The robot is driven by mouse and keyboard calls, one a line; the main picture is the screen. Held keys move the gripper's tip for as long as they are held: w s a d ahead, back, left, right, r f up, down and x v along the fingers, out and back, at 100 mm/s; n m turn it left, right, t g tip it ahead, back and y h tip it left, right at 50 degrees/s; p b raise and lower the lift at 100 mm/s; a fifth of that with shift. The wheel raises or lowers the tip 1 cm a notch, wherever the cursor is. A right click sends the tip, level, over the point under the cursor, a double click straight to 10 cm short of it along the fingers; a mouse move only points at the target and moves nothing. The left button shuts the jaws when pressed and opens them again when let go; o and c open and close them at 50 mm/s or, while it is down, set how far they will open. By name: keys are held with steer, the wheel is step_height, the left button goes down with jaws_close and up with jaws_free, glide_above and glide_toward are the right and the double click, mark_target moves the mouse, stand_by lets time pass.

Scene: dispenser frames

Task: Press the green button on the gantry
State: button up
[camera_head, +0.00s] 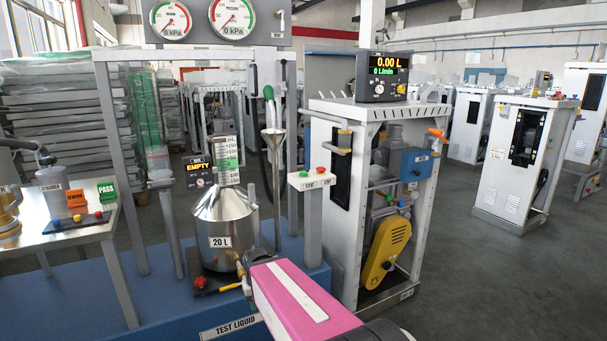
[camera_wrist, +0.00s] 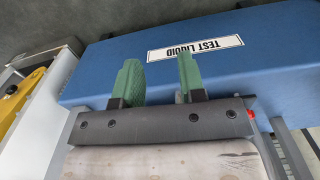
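The green button (camera_head: 304,174) sits on top of a small white box (camera_head: 312,182) fixed to the gantry's post, beside a red button (camera_head: 321,169). My gripper (camera_wrist: 159,78) shows in the wrist view with its two green fingers apart and nothing between them. It is above the blue base (camera_wrist: 275,55) that carries the TEST LIQUID label (camera_wrist: 195,47). In the head view my pink arm link rises from the bottom, below and in front of the button box. My fingers cannot be made out there. The green button is not seen in the wrist view.
A steel 20 L vessel (camera_head: 223,228) stands on the blue base, left of the button box. A white dispenser cabinet (camera_head: 331,202) with a yellow guard (camera_head: 386,250) stands close on the right. A side table (camera_head: 60,235) is at the left. Open floor (camera_head: 480,280) lies to the right.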

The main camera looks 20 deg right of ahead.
jaws_close()
stand_by(1.5)
